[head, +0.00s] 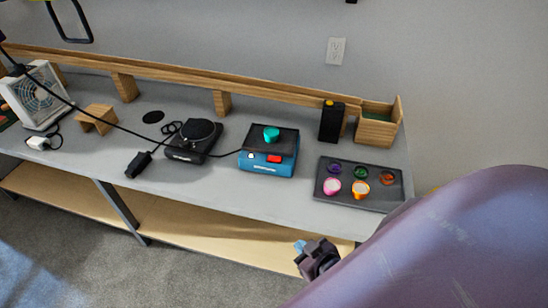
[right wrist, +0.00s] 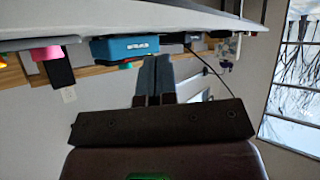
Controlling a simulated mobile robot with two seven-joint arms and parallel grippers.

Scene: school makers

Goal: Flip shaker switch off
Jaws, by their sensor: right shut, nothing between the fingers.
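The shaker (head: 267,165) is a blue box with a black top plate on the grey bench. A teal piece (head: 271,135) sits on the plate. A red switch (head: 274,158) shows on its front, beside a small pale knob (head: 250,156). Whether the switch is on or off cannot be told. My right gripper (head: 299,246) is shut and empty, apart from the shaker and in front of the bench's front edge. In the right wrist view, which is upside down, the shut fingers (right wrist: 154,68) point towards the blue shaker (right wrist: 124,48). My left gripper is not in view.
A black tray (head: 327,196) with several coloured cups lies right of the shaker. A black turntable device (head: 191,141) stands left of it, with a black adapter (head: 138,164) and cables. A wooden rail (head: 170,83) runs behind. A lower shelf (head: 190,216) lies under the bench.

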